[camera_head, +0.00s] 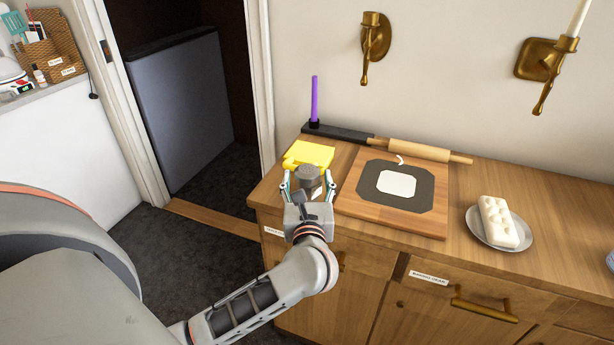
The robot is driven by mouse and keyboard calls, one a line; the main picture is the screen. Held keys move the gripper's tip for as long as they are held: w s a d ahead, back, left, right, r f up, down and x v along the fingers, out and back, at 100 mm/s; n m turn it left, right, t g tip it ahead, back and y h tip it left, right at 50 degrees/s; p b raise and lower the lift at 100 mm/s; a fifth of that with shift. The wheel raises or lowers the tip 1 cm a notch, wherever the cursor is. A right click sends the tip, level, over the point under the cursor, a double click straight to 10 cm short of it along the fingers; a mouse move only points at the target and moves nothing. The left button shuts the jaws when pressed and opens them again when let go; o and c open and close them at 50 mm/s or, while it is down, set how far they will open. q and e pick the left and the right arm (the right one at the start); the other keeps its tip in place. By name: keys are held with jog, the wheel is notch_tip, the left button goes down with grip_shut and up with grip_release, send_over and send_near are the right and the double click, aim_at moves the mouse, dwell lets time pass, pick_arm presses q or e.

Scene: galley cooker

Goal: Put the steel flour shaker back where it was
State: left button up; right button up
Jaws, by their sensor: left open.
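The steel flour shaker (309,176) is a small grey cylinder standing near the left end of the wooden counter, just in front of a yellow cloth-like item. My left gripper (309,189) reaches over the counter's front edge. Its fingers are open, one on each side of the shaker, and partly hide its lower part. I cannot tell whether the fingers touch it. My right gripper is not in view.
The yellow item (307,154) lies behind the shaker. A wooden board (395,219) with a dark mat (371,184) is to the right, a rolling pin (420,150) behind it. A dark holder (338,133) bears a purple candle. A plate (474,227) holds a pale block.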

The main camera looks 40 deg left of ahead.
pick_arm(q)
jog(key=s+d+r+m+t, duration=0.4)
jog(key=s+d+m+t, duration=0.1)
jog(key=s+d+m, duration=0.4)
jog(key=s+d+f+m+t+h, duration=0.15)
jog(key=d+m+h, duration=0.35)
jog(key=m, duration=0.5)
jog(key=s+d+f+m+t+h, duration=0.1)
jog(key=d+f+m+h, duration=0.2)
jog(key=m+h, duration=0.45)
jog(key=s+d+f+m+g+h, duration=0.2)
jog(key=f+m+g, duration=0.1)
jog(key=f+m, duration=0.55)
jog(key=s+d+f+m+g+h, duration=0.1)
jog(key=s+f+m+g, duration=0.25)
jog(key=f+m, duration=0.45)
jog(key=s+a+f+m+g+y, duration=0.1)
jog(key=s+a+f+m+g, duration=0.1)
jog(key=f, duration=0.5)
jog(key=s+a+f+m+g+y, duration=0.1)
jog(key=s+a+f+m+g, duration=0.2)
jog(key=f, duration=0.3)
jog(key=shift+s+f+y, duration=0.35)
jog(key=shift+s, duration=0.5)
